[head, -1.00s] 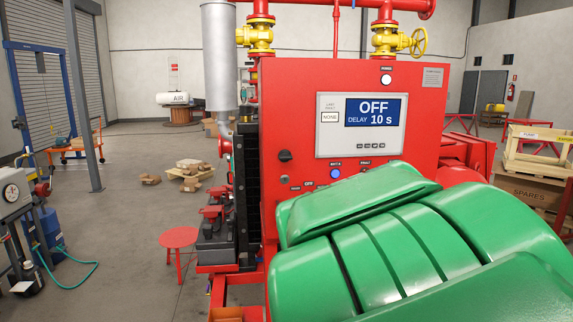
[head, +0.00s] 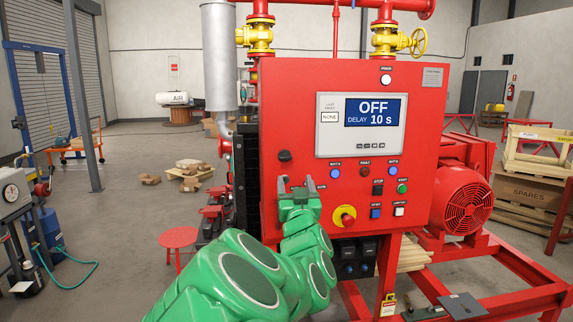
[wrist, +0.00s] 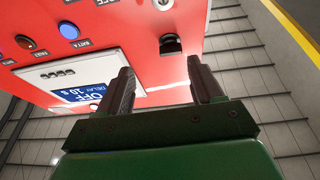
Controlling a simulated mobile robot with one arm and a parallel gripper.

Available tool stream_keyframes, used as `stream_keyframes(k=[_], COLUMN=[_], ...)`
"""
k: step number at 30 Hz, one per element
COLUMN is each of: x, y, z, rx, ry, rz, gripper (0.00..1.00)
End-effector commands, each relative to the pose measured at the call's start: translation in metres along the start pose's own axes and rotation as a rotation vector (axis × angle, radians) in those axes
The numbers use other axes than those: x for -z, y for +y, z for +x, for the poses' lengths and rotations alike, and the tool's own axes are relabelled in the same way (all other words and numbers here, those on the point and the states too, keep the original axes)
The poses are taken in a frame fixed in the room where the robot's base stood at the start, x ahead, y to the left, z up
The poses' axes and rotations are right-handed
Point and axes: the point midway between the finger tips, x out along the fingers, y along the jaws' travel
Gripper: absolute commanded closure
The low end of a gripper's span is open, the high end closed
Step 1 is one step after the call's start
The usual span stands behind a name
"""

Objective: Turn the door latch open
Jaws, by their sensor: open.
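The door latch (head: 285,155) is a small black knob near the left edge of the red control panel door (head: 400,90). In the wrist view the black latch (wrist: 170,44) shows just beyond the fingertips, between their lines but closer to the right finger. My gripper (head: 296,182) is open and empty, in front of the panel a little below the latch in the head view. In the wrist view my gripper's (wrist: 160,68) dark fingers stand apart, with no contact on the latch visible. Some controls behind the gripper are hidden.
A display (head: 360,125) reads OFF, DELAY 10 s. A red and yellow emergency stop knob (head: 345,216) sits right of my gripper, with several buttons nearby. A red motor (head: 462,203) is at the right. A red stool (head: 179,238) stands at the left.

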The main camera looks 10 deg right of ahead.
Motion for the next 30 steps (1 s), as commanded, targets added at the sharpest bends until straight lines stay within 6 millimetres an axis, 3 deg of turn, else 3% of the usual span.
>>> stream_keyframes(k=[3,10,30], x=[0.006,0.009,0.011], y=[-0.01,-0.013,-0.014], z=[0.002,0.011,0.07], rx=[0.032,0.04,0.037], ry=[0.039,0.051,0.047], rz=[-0.003,-0.002,-0.002], gripper=[0.34,0.34,0.34])
